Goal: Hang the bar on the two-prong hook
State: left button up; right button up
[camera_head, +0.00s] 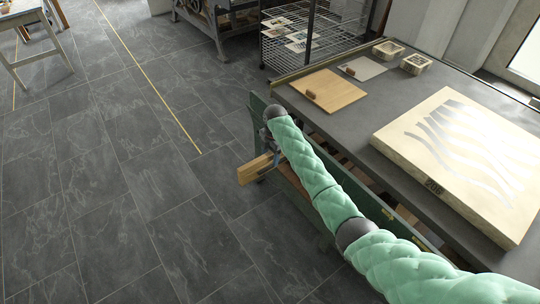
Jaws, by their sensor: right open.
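A wooden bar (253,170) juts out to the left from beside the green side of the bench. Its near end is pale and squared, and its far part is hidden behind my arm. My right gripper (274,154) is at the bar, pointing down, small and partly covered by my green padded arm. It is open; I cannot tell whether its fingers touch the bar. The two-prong hook cannot be made out, and what supports the bar is hidden. My left gripper is out of view.
The grey-topped bench (335,117) fills the right, bearing a large pale stone (415,165), a wooden board (335,92), a grey sheet (362,68) and small wooden boxes (416,64). A wire rack (290,52) stands behind. The tiled floor (110,190) at left is clear.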

jog(key=shift+w+r, duration=0.1)
jog(key=shift+r, duration=0.3)
pick_arm(q)
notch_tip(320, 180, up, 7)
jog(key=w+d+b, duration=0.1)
jog(key=b, duration=0.1)
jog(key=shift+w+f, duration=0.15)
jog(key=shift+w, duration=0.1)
pick_arm(e)
jog(key=shift+w+d+r, duration=0.1)
jog(key=shift+d+r, duration=0.1)
jog(key=shift+r, duration=1.55)
jog(key=shift+w+d+r, duration=0.1)
jog(key=shift+d+r, duration=0.1)
jog(key=shift+r, duration=1.55)
